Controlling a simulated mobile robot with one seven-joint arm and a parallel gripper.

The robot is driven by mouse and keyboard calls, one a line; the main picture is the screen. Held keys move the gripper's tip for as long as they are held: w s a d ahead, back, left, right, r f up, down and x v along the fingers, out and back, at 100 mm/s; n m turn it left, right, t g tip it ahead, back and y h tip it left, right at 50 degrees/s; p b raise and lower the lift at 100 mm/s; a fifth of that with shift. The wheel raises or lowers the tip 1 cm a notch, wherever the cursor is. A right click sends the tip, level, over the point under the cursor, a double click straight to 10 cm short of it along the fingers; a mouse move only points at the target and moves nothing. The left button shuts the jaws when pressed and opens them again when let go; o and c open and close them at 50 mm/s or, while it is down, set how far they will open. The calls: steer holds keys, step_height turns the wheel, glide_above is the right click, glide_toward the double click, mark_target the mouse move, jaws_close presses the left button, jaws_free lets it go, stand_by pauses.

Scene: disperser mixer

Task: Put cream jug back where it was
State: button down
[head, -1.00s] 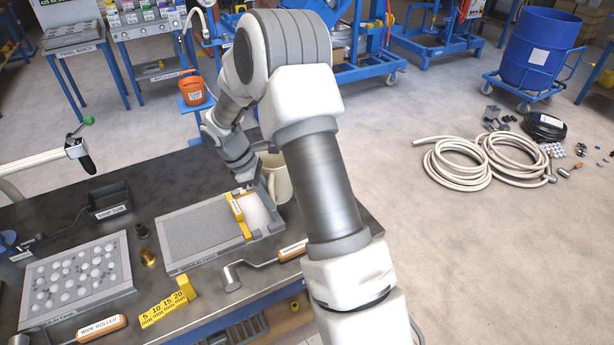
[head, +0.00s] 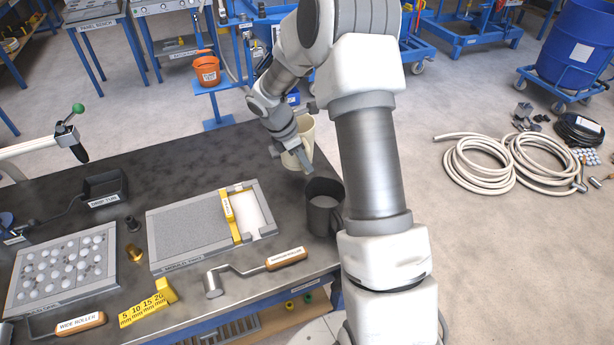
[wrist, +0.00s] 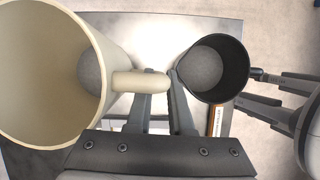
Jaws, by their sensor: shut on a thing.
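The cream jug (head: 305,135) is near the back right edge of the black table, beyond the dark jug. In the wrist view the cream jug (wrist: 35,75) fills the left side, with its handle (wrist: 140,83) at my fingers. My gripper (head: 300,160) is shut on the handle; it also shows in the wrist view (wrist: 160,88). A round grey patch shows inside the cream jug. I cannot tell whether its base touches the table.
A dark jug (head: 323,208) with grey contents stands close by at the table's right edge; it also shows in the wrist view (wrist: 215,70). A grey mould frame (head: 190,228) and a wooden-handled roller (head: 285,259) lie left of it.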

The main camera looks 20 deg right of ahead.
steer(key=shift+w+d+r, duration=0.1)
steer(key=shift+w+d, duration=0.2)
steer(key=shift+d, duration=0.2)
steer(key=shift+d+f, duration=0.1)
steer(key=shift+f, duration=0.2)
step_height(320, 180, down, 9)
steer(key=shift+f, duration=0.2)
steer(key=shift+f+b, duration=0.25)
steer(key=shift+b, duration=0.1)
steer(key=c, duration=0.8)
jaws_free()
steer(key=shift+r, duration=0.1)
steer(key=shift+r, duration=0.1)
